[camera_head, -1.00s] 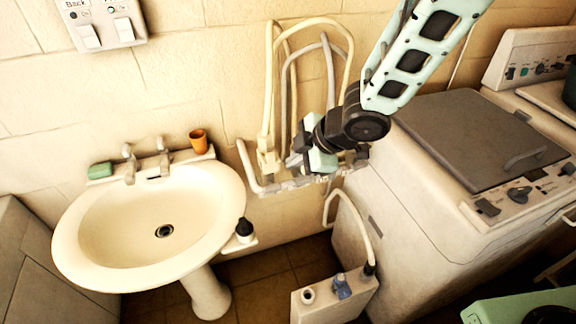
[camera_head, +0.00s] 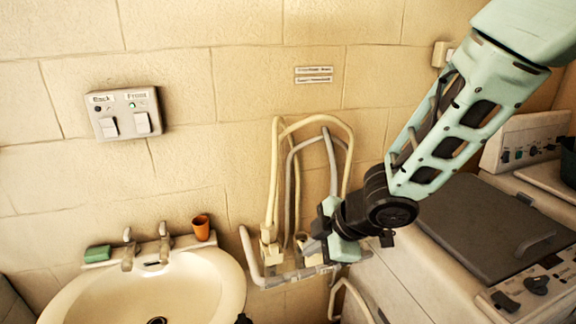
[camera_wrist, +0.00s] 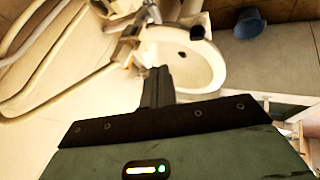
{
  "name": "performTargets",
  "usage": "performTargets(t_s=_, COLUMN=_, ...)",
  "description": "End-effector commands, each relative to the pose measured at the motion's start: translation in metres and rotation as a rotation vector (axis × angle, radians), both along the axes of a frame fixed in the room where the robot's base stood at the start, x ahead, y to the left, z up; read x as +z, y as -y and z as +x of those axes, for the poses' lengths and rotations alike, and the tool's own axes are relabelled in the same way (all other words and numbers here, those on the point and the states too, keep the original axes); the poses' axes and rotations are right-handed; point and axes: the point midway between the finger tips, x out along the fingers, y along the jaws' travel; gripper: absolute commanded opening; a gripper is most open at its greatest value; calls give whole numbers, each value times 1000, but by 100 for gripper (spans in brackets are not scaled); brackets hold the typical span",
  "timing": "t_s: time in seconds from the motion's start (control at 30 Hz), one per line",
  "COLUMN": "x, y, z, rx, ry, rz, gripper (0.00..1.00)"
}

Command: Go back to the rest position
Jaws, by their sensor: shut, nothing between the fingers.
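My gripper (camera_head: 316,246) is at the middle right of the head view, in front of the wall pipes and hoses. In the wrist view its dark fingers (camera_wrist: 157,88) are together, with nothing between them. It points left, with the washbasin (camera_wrist: 212,62) beyond it. Whether the gripper touches the pipes cannot be told.
The white washbasin (camera_head: 226,292) stands at lower left, with a green soap (camera_head: 97,253) and an orange cup (camera_head: 201,227) on its back ledge. Cream hoses (camera_head: 273,185) hang on the wall. A switch box (camera_head: 125,114) is at upper left. A grey-lidded washing machine (camera_head: 478,225) stands right.

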Motion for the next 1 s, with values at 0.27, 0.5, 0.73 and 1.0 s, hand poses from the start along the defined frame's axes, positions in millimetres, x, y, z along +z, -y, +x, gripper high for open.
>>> performTargets(t_s=0.27, x=-7, y=41, z=-73, rx=-505, ry=-205, rz=-93, gripper=0)
performTargets(t_s=0.5, x=-18, y=67, z=-183, rx=-858, ry=-501, rz=-177, gripper=0)
performTargets(t_s=0.73, x=-18, y=73, z=-228, rx=-962, ry=-627, rz=-212, gripper=0)
performTargets(t_s=1.0, x=-17, y=73, z=-229, rx=-965, ry=-631, rz=-213, gripper=0)
